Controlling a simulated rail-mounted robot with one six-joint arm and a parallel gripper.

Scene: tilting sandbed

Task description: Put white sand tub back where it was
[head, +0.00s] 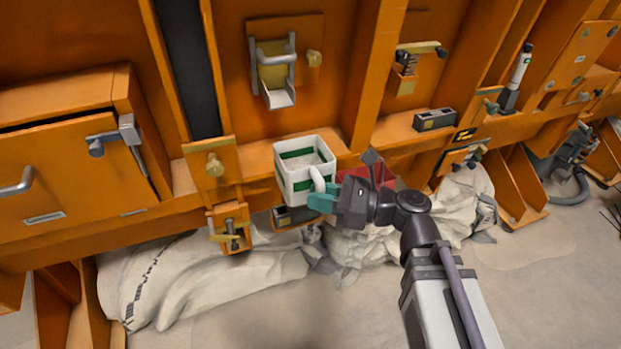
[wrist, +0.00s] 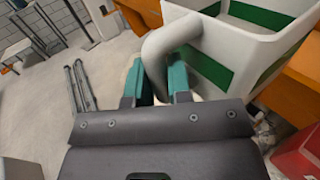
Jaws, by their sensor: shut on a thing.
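The white sand tub (head: 291,181) is a square open tub with green panels and a white handle. In the head view it is at the orange ledge, upright or nearly so, and looks empty. I cannot tell whether it touches the ledge. My gripper (head: 322,198) is shut on the tub's handle from the right. In the wrist view the teal fingers of my gripper (wrist: 160,82) stand on both sides of the handle, and the tub (wrist: 262,48) fills the upper right.
A red container (head: 370,175) stands right behind my wrist. A dark grey box (head: 434,119) sits on the ledge to the right. A metal chute (head: 277,75) hangs above the tub. White sandbags (head: 215,270) lie along the floor below.

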